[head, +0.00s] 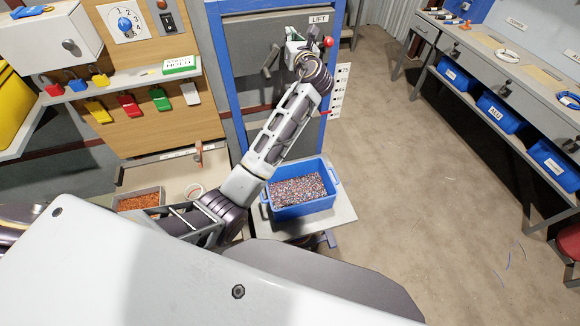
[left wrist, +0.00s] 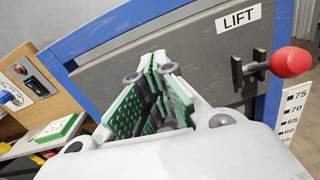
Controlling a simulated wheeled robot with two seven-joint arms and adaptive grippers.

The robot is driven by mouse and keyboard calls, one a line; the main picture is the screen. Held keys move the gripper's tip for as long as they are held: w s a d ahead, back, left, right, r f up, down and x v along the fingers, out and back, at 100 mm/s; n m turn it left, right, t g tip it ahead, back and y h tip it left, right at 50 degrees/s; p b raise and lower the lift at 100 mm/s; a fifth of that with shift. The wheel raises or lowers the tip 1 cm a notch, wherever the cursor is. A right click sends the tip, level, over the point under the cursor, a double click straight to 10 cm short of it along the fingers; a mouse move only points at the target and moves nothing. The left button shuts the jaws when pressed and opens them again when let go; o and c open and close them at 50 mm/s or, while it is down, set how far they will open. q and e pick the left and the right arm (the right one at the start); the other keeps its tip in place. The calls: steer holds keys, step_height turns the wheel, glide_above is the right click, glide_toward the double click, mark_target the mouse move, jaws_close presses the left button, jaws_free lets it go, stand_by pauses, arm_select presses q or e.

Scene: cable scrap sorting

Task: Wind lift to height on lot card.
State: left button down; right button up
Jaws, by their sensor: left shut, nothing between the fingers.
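The lift panel is grey in a blue frame (head: 214,62), with a LIFT label (head: 318,19). Its crank has a red knob (head: 328,42); in the left wrist view the knob (left wrist: 291,62) sits on a dark crank arm (left wrist: 249,69) at right. My left gripper (head: 297,42) is shut and empty, in front of the panel and left of the knob; its green-padded fingers (left wrist: 155,92) fill the middle of the left wrist view. A white height scale (head: 341,92) hangs at the panel's right; numbers 75 to 60 read on it (left wrist: 292,112).
A blue bin (head: 333,181) of mixed granules stands on a grey platform (head: 338,217) below my left arm. Padlocks hang on the left board (head: 150,105). A bench with blue bins (head: 500,110) lines the right. The floor between is mostly clear.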

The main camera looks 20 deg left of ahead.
arm_select(q)
steer(key=v, duration=0.7)
steer(key=shift+s+d, duration=0.25)
steer(key=shift+s, duration=0.05)
stand_by(0.5)
